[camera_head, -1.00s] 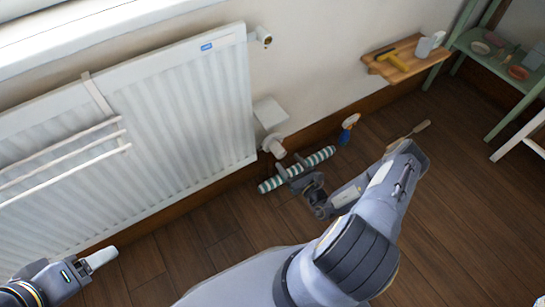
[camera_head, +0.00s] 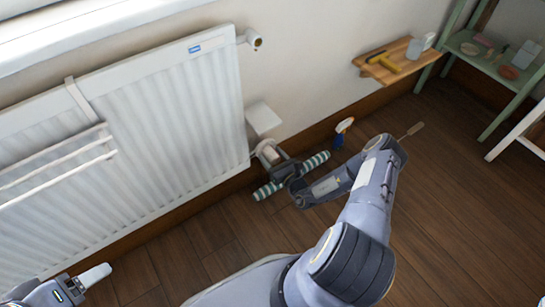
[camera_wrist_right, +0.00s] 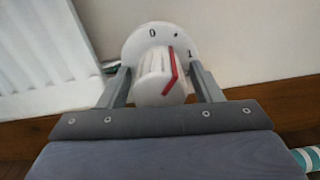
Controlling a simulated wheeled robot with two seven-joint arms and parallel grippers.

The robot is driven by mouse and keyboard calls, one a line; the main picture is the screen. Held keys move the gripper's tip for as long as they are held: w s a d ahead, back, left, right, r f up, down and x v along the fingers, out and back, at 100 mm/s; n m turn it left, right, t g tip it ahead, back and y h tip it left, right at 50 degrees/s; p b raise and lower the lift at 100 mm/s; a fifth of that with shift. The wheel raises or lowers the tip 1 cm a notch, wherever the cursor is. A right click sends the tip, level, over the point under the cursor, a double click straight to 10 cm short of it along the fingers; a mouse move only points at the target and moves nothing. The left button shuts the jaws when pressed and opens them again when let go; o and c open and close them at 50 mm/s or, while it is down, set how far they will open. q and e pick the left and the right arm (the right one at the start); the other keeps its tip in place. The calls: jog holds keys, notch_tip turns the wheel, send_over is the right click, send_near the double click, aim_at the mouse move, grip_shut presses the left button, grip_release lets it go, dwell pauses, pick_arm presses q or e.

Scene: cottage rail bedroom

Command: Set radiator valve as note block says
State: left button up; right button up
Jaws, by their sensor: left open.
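The radiator valve (camera_head: 267,152) is a white knob at the lower right of the radiator. In the right wrist view the knob (camera_wrist_right: 155,80) carries a red mark, and a round dial behind it shows 0, a small dot and 1. The red mark's upper end lies just below the dot. My right gripper (camera_wrist_right: 163,90) has its fingers apart, one on each side of the knob; firm contact is not visible. My left gripper (camera_head: 92,277) is open at the bottom left, away from the valve. I cannot make out any writing on a note block.
The white radiator (camera_head: 175,120) fills the left. A plain white block (camera_head: 263,117) is just above the valve. A striped roll (camera_head: 316,161) and a spray bottle (camera_head: 343,131) are on the floor by the wall. A wooden shelf (camera_head: 397,61) and a green rack (camera_head: 490,58) are right.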

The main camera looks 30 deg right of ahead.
jog(key=c, duration=0.8)
jog(key=shift+m, duration=0.4)
jog(key=m, duration=0.4)
jog(key=shift+m, duration=0.3)
jog(key=m, duration=0.5)
jog(key=shift+m, duration=0.3)
jog(key=m, duration=0.6)
jog(key=shift+a+b, duration=0.1)
jog(key=shift+b, duration=0.25)
jog(key=m+b, duration=0.1)
jog(key=m, duration=0.5)
jog(key=shift+r+m, duration=0.1)
jog(key=shift+m, duration=0.2)
